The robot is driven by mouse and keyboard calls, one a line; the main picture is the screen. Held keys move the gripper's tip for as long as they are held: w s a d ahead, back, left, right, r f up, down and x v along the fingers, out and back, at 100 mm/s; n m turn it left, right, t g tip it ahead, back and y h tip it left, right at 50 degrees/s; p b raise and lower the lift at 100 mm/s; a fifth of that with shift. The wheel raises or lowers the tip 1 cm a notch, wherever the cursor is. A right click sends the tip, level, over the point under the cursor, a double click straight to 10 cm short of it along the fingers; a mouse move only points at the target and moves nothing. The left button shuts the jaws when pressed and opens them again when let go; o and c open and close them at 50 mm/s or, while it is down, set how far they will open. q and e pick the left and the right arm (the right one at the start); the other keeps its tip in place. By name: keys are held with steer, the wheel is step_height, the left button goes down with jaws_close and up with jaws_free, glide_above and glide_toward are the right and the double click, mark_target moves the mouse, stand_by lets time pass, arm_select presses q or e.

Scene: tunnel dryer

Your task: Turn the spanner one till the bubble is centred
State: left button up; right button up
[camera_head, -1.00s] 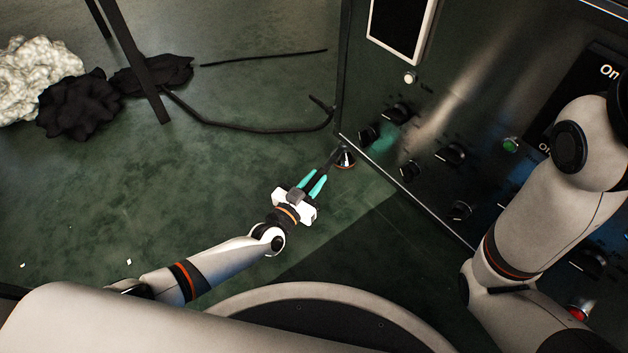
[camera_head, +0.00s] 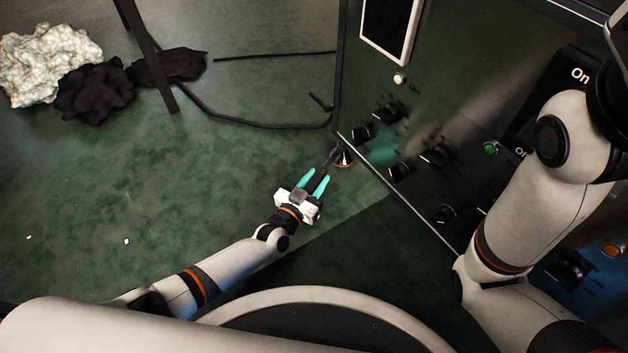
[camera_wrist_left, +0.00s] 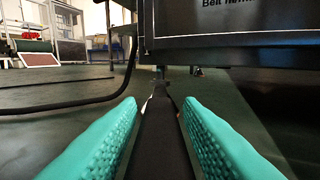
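The dark spanner (camera_head: 331,159) reaches from a small foot (camera_head: 343,157) with an orange ring, beside the machine's bottom edge, back towards my left gripper (camera_head: 314,181). The gripper's two teal fingers stand on either side of the spanner's handle. In the left wrist view the handle (camera_wrist_left: 162,140) runs lengthwise between the fingers, with narrow gaps beside it, so the gripper looks open around it. The spanner's far end is too small to make out clearly. My right arm crosses the right side of the head view; its gripper is out of view. I cannot make out a bubble.
The machine's dark panel (camera_head: 410,125) with knobs and lamps fills the right side, close beyond the foot. A dark hose (camera_head: 250,122) lies on the floor behind. Pale and black heaps (camera_head: 45,62) lie at the upper left. The green floor left of my left arm is mostly clear.

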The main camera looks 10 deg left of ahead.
arm_select(q)
steer(key=shift+o, duration=0.8)
steer(key=shift+s+a, duration=0.15)
steer(key=shift+s, duration=0.1)
steer(key=p+v, duration=0.6)
steer(key=v, duration=0.4)
steer(key=shift+s, duration=0.25)
steer(key=shift+s+a, duration=0.2)
steer(key=shift+s, duration=0.25)
steer(key=shift+s, duration=0.1)
